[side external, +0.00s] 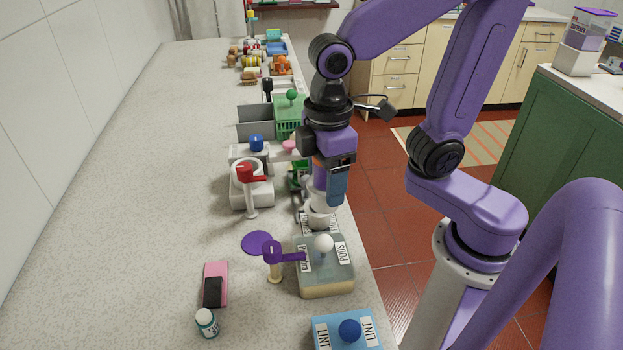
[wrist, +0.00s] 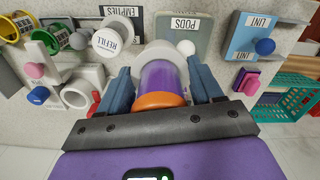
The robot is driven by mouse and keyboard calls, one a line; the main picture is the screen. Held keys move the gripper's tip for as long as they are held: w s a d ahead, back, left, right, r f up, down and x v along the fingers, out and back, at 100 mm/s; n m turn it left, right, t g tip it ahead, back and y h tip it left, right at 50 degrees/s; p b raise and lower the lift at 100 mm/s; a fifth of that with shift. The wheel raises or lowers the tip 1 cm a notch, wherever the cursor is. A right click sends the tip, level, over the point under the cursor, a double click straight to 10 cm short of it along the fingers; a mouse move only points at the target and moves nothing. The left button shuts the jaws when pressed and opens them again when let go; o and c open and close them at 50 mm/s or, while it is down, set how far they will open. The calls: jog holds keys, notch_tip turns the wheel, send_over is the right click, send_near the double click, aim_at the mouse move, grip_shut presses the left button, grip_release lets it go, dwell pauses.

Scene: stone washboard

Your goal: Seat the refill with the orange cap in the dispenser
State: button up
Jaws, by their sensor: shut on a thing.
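In the wrist view, the refill with the orange cap (wrist: 160,101) has a see-through purple body and a wide pale end pointing away from me. My gripper (wrist: 163,88) is shut on it, one blue finger on each side, with the cap nearest the palm. In the side view, my gripper (side external: 331,190) is above the counter's right edge, behind the PODS box; a white end (side external: 320,211) shows under it. What looks like the dispenser, a white unit with a red lever (side external: 246,190), stands to the left, apart from the gripper. The wrist view shows its round opening (wrist: 77,97).
A white-capped cylinder marked REFILL (wrist: 112,38) stands by the EMPTIES label (wrist: 122,13). The PODS box (side external: 325,285) and blue LINT box (side external: 330,322) line the front edge. A purple-topped stand (side external: 274,270) is beside PODS. The counter's left side is mostly clear.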

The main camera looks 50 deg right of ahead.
jog(key=r, duration=0.5)
jog(key=shift+w+r, duration=0.25)
jog(key=shift+w, duration=0.1)
jog(key=w+d, duration=0.2)
jog(key=w, duration=1)
jog(key=w+d, duration=0.2)
jog(key=w, duration=0.9)
jog(key=shift+d+f, duration=0.1)
jog(key=shift+f, duration=6.75)
jog(key=shift+f, duration=0.1)
jog(key=o, duration=1.1)
